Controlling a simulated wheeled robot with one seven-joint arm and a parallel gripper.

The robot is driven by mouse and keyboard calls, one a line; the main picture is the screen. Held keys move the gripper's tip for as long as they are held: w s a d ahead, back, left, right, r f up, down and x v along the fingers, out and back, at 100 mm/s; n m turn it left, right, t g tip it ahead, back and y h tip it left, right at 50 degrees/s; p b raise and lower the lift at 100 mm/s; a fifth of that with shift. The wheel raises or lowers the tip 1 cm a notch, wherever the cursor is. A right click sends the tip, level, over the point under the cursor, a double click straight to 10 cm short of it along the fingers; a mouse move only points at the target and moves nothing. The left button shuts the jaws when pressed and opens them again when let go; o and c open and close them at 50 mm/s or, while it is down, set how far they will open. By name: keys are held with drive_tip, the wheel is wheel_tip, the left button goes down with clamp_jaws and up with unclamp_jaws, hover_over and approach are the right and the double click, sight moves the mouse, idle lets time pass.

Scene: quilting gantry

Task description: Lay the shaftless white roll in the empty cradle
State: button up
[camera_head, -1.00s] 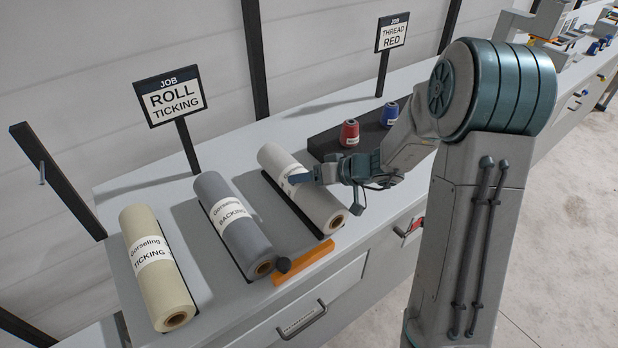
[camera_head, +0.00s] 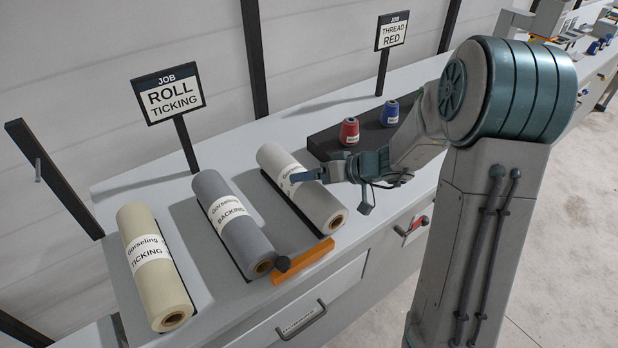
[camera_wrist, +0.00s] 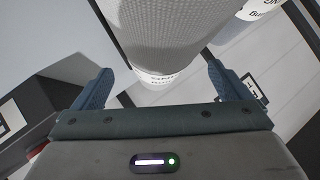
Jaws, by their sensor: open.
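The white roll (camera_head: 318,205) with a white label lies on a dark cradle (camera_head: 290,203) on the bench, right of the grey roll. Its near end shows a brown core with an open hole. My gripper (camera_head: 294,179) is at the roll's upper right side, over the label area. In the wrist view the pale roll (camera_wrist: 180,35) reaches down between the two spread blue fingers of my gripper (camera_wrist: 158,80). The fingers are open, with gaps visible on both sides. I see no empty cradle clearly in these frames.
A grey BACKING roll (camera_head: 238,228) and a cream TICKING roll (camera_head: 152,275) lie to the left. Red (camera_head: 349,132) and blue (camera_head: 390,113) cones stand on a dark tray behind my gripper.

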drive_tip(key=b+v, duration=0.1)
drive_tip(key=v, duration=1.1)
drive_tip(key=shift+b, duration=0.4)
drive_tip(key=s+a+m+g+h, duration=0.2)
drive_tip(key=s+a+g+h, duration=0.15)
drive_tip(key=s, duration=0.85)
drive_tip(key=s+d+m+t+h, duration=0.1)
drive_tip(key=s+d+m+h, duration=0.2)
drive_tip(key=s+d+h, duration=0.2)
drive_tip(key=s+h, duration=0.2)
drive_tip(key=s, duration=0.1)
drive_tip(key=shift+d+r, duration=0.35)
